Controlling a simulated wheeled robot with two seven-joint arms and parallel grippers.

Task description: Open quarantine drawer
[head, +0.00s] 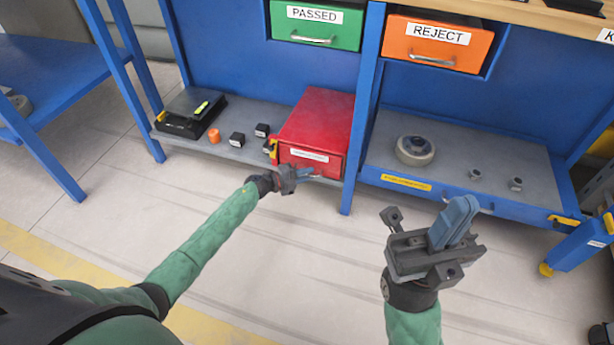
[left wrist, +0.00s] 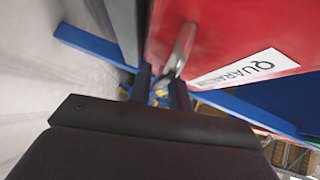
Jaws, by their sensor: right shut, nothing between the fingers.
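The red quarantine drawer (head: 335,155) is on the lower shelf of the blue bench, in a red housing (head: 318,112), and looks shut. Its white label (head: 309,155) faces me; in the left wrist view the label (left wrist: 237,69) reads QUARANTINE in part. My left gripper (head: 304,173) is at the drawer's front, low down. In the left wrist view its fingers (left wrist: 160,92) are apart, with the metal drawer handle (left wrist: 180,48) reaching between their tips; I cannot tell whether they touch it. My right gripper (head: 460,218) is shut and empty, away from the bench.
A green PASSED drawer (head: 314,35) and an orange REJECT drawer (head: 432,57) hang above. The floor in front is clear.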

